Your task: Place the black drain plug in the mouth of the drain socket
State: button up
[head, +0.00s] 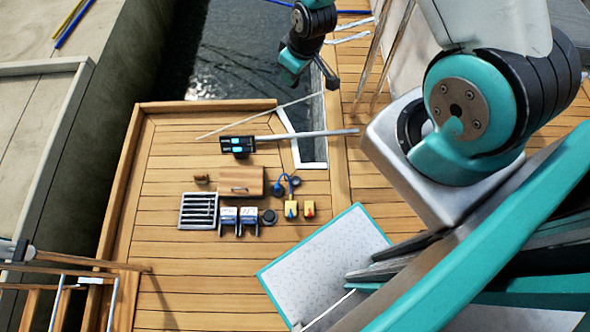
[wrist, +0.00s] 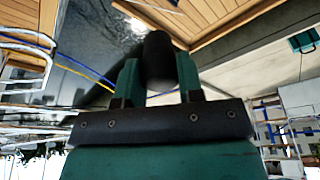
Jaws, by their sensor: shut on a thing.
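My gripper (wrist: 158,78) shows in the wrist view with its two teal fingers on either side of a black cylinder, the black drain plug (wrist: 158,55). It is shut on the plug, which sticks out past the fingertips. In the head view my gripper is small and dark at the top, over the water beside the deck, and the plug cannot be made out clearly there. A dark round piece (head: 269,216) sits on the deck at the right of the blue-white items; it may be the drain socket. My gripper is well away from it.
On the deck lie a slatted grate (head: 198,211), a wooden box (head: 241,181), blue-white items (head: 248,216), two yellow blocks (head: 291,209), another dark round piece (head: 296,181) and a long rod (head: 305,134). A teal-edged white panel (head: 325,260) is in front. Bare planks lie at left.

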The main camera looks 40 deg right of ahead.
notch_tip(320, 180, down, 30)
jog(key=w+n+g+y+b, duration=0.15)
jog(key=n+b, duration=0.65)
jog(key=b, duration=1.6)
jog(key=n+g+b, duration=0.2)
jog(key=n+b, duration=0.6)
jog(key=b, duration=1.6)
send_over(294, 183)
jog(key=d, duration=0.1)
jog(key=w+d+f+x, duration=0.1)
jog(key=d+x, duration=0.2)
jog(key=x, duration=1)
jog(key=w+d+x, duration=0.1)
jog(key=d+x, duration=0.2)
jog(key=x, duration=1.1)
jog(key=shift+y, duration=0.35)
notch_tip(294, 183, down, 20)
jog(key=b, duration=1.1)
jog(key=shift+s, duration=0.1)
jog(key=shift+r, duration=0.15)
jog(key=o, duration=1)
jog(key=shift+c, duration=0.2)
